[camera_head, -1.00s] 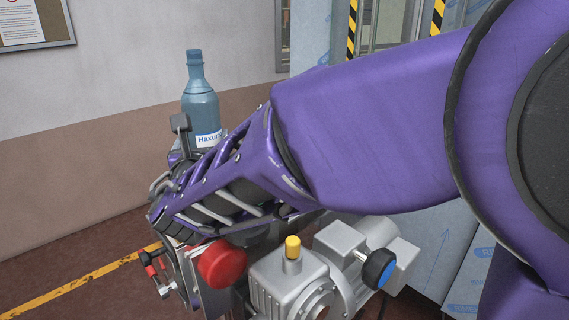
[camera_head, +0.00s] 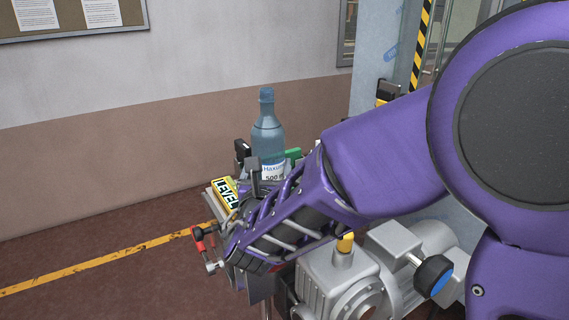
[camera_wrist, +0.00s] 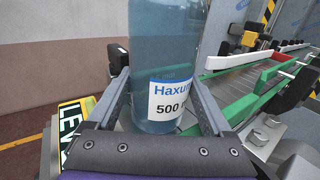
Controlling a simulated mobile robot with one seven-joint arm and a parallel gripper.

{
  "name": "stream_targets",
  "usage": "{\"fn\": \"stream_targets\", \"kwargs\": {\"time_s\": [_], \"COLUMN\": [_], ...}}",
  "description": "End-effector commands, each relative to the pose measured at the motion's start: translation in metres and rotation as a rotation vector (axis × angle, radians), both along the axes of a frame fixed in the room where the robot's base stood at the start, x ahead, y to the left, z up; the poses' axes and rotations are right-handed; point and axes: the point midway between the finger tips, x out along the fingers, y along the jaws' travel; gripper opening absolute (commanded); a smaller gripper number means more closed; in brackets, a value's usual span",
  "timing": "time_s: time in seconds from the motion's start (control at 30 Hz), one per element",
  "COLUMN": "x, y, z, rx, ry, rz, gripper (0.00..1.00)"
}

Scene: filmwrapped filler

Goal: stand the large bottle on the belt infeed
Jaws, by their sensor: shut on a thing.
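The large bottle (camera_head: 267,140) is blue and see-through, with a white label reading "Haxu…" and "500". It stands upright in my gripper, and its lower body also shows in the wrist view (camera_wrist: 165,60). My gripper (camera_wrist: 160,82) is shut on the bottle, one finger on each side. The belt line (camera_wrist: 255,88), with green side rails and a grey-green surface, runs off to the right behind the bottle in the wrist view. The bottle's base is partly hidden by my gripper, and I cannot tell whether it touches the surface under it.
A yellow "LEVEL" sign (camera_head: 226,193) is left of my gripper. A red-handled clamp (camera_head: 203,238) sits below it. A grey motor (camera_head: 345,280) with a yellow cap is under my arm. A red bar (camera_wrist: 285,54) crosses the belt. Open floor lies left.

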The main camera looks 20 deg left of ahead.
Motion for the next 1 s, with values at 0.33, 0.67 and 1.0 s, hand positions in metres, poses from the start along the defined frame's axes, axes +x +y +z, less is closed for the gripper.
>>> {"fn": "stream_targets", "kwargs": {"time_s": [0.33,0.67,1.0], "x": [0.0,-0.016,-0.085], "y": [0.0,-0.003,-0.023], "z": [-0.001,0.001,0.001], "rx": [-0.001,-0.001,0.0], "ry": [0.0,0.0,-0.002], "rz": [0.0,0.003,0.003], "gripper": [1.0,1.0,1.0]}}
